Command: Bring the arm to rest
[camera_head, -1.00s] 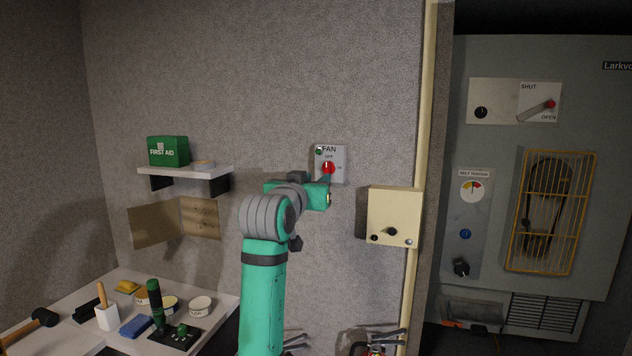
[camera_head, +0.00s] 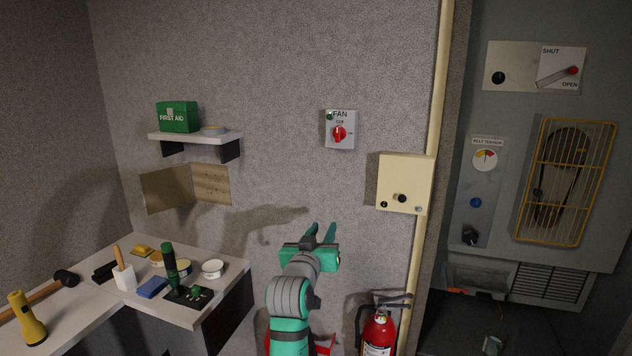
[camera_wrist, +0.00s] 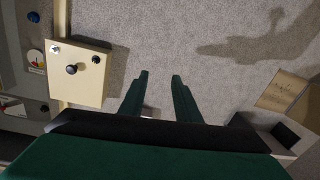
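My gripper (camera_head: 320,235) is in front of the grey wall in the head view, below the fan switch and left of the cream box. Its two green fingers point up and away from me. In the wrist view the fingers (camera_wrist: 160,82) stand apart with only bare wall between them, so the gripper is open and empty. It touches nothing that I can see. My teal and grey arm reaches up from the bottom of the head view.
The fan switch (camera_head: 340,130) with a red knob is on the wall. A cream box (camera_head: 404,182) is to its right. A fire extinguisher (camera_head: 379,332) stands low beside my arm. A workbench (camera_head: 232,272) with tools and a shelf (camera_head: 195,138) are at left.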

